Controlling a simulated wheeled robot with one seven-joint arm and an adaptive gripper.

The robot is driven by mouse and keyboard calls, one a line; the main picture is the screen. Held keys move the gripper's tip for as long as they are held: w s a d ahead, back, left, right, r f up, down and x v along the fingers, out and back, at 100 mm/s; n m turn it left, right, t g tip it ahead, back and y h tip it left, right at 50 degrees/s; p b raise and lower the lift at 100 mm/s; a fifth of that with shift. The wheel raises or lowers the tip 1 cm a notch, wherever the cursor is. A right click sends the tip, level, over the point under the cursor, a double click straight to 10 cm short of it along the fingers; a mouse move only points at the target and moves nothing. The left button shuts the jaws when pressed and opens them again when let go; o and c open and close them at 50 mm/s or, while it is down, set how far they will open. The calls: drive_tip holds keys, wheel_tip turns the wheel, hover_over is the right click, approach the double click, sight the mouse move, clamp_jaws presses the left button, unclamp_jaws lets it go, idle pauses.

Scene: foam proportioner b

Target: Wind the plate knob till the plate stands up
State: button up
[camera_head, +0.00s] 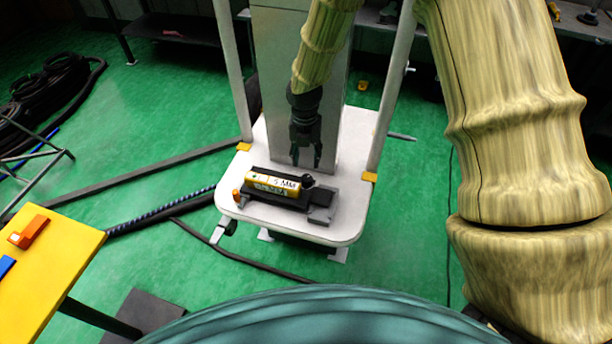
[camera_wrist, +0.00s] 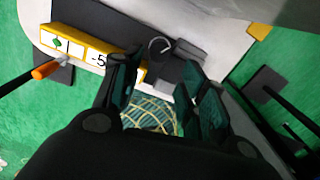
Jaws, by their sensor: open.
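A small device with a dark base (camera_head: 322,197) sits on the white platform. A yellow plate (camera_head: 273,182) with a white label reading "5 MM" lies low along it; in the wrist view its label (camera_wrist: 75,47) is partly covered by a finger. A small black round knob (camera_head: 308,181) is at the plate's right end; a dark ring-shaped part (camera_wrist: 160,46) shows there in the wrist view. I cannot tell if this is the plate knob. An orange-tipped part (camera_head: 237,195) is at the left end. My gripper (camera_head: 306,164) points down, open and empty, just above the black knob, apparently apart from it.
The white platform (camera_head: 340,225) has two upright posts with yellow feet and a grey column (camera_head: 345,110) behind the device. A yellow table (camera_head: 50,260) stands at lower left. Black hoses (camera_head: 50,85) lie on the green floor. The platform front is bare.

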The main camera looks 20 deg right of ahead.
sight(307, 178)
drive_tip(key=shift+s+d+f+p, duration=0.1)
drive_tip(key=shift+f+p, duration=0.6)
drive_tip(key=shift+f, duration=4.45)
drive_tip(key=c, duration=0.7)
